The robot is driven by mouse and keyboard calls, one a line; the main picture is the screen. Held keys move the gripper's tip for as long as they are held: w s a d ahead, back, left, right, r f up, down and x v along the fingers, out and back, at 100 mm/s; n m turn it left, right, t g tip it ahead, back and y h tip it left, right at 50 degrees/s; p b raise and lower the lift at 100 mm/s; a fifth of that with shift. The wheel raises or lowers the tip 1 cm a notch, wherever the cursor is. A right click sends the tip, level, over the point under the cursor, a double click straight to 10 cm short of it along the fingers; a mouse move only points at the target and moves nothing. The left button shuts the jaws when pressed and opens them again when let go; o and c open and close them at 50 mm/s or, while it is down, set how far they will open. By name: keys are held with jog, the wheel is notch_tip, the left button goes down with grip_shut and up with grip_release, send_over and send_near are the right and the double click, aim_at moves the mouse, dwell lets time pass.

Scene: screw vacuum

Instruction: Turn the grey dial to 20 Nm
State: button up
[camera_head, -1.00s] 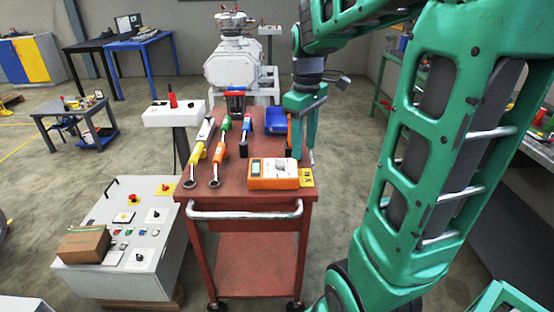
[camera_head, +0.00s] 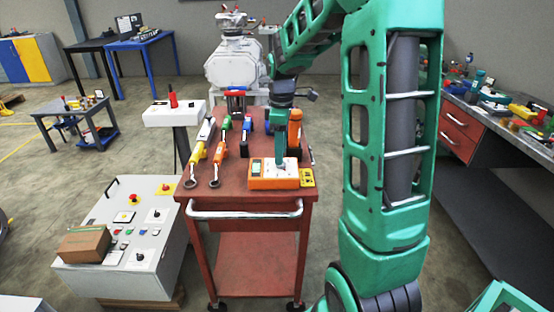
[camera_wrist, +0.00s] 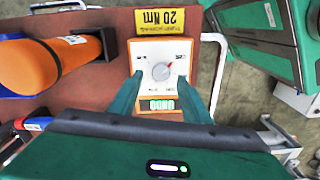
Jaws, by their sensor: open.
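The grey dial (camera_wrist: 161,71) sits in the middle of the white face of an orange box (camera_head: 262,184) on the red cart. A small red mark shows on the dial's upper right in the wrist view. My gripper (camera_wrist: 160,80) is open above the box, one finger on each side of the dial and apart from it. In the head view my gripper (camera_head: 281,162) covers the dial. A green display (camera_wrist: 162,105) lies below the dial in the wrist view; its digits are upside down and hard to read. A yellow card (camera_wrist: 166,20) beside the box reads "20 Nm", upside down.
On the red cart (camera_head: 240,201), several wrenches lie left of the box, such as a yellow one (camera_head: 197,153). An orange cylinder (camera_wrist: 68,64) stands behind, close to my arm. A metal handle (camera_head: 245,214) runs along the cart's front edge.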

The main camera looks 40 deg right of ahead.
jog(key=shift+f, duration=1.55)
jog(key=c, duration=1.1)
jog(key=shift+o, duration=0.3)
jog(key=shift+a, duration=0.15)
